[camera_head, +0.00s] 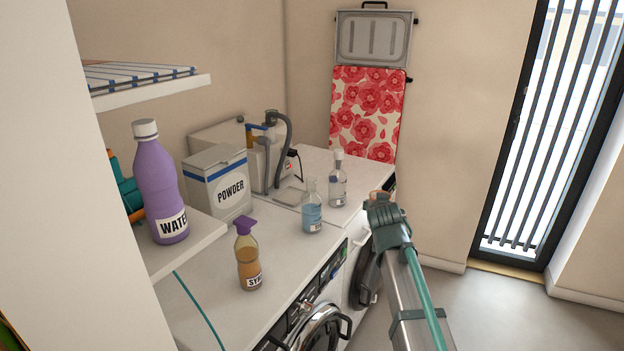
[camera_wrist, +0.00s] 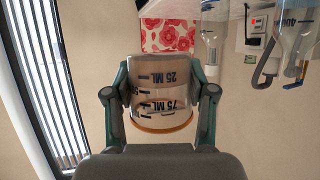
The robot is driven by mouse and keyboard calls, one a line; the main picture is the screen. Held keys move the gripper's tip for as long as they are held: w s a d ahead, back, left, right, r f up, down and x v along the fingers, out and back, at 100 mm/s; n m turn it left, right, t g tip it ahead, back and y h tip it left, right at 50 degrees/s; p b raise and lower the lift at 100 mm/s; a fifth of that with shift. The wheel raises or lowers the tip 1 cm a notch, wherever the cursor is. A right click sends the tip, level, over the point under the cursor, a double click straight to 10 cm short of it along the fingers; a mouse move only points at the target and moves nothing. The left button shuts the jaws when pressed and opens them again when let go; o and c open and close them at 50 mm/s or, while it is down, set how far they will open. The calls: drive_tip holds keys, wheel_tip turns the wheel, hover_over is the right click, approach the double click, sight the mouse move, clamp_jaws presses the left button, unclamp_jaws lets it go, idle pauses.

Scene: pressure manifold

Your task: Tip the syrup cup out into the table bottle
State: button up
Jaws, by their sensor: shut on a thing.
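My gripper (camera_wrist: 160,95) is shut on a clear measuring cup (camera_wrist: 160,92) with 25 ML and 75 ML marks. The wrist view is upside down, and so is the lettering, so the cup looks about upright. An amber band shows at its edge near the 75 ML mark. In the head view my gripper (camera_head: 384,205) is right of the counter, and its fingers mostly hide the cup. An open-necked bottle with blue liquid (camera_head: 312,215) and a clear stoppered bottle (camera_head: 338,185) stand on the counter; I cannot tell which is the table bottle.
A purple-topped syrup bottle (camera_head: 249,265) stands at the counter's front. A POWDER box (camera_head: 217,182) and a machine with a grey hose (camera_head: 283,150) stand behind. A purple WATER bottle (camera_head: 162,185) is on the left shelf. Washing machines stand under the counter.

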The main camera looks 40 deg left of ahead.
drive_tip(key=s+a, duration=0.4)
drive_tip(key=a, duration=0.6)
drive_tip(key=s+a+r, duration=0.1)
drive_tip(key=s+a, duration=0.3)
drive_tip(key=a, duration=0.5)
drive_tip(key=s+a+r, duration=0.1)
drive_tip(key=s+a, duration=0.3)
drive_tip(key=a, duration=0.6)
drive_tip(key=shift+a+p, duration=0.35)
drive_tip(key=shift+w, duration=0.1)
drive_tip(key=w+d+r+m+g+y+p, duration=0.2)
drive_tip(key=w+d+r+m+g+p, duration=0.1)
drive_tip(key=p, duration=1.1)
wheel_tip(320, 180, up, 2)
drive_tip(key=shift+w+d+r+m+g+p, duration=0.15)
drive_tip(key=shift+w+r+m+g+p, duration=0.2)
drive_tip(key=shift+m, duration=0.55)
drive_tip(key=shift+w+d+f+m+g+y+p, duration=0.15)
drive_tip(key=shift+w+f+m+g+y+p, duration=0.15)
drive_tip(key=shift+f+m+y+p, duration=0.25)
drive_tip(key=shift+r+m+g+p, duration=0.35)
drive_tip(key=shift+r+g, duration=0.1)
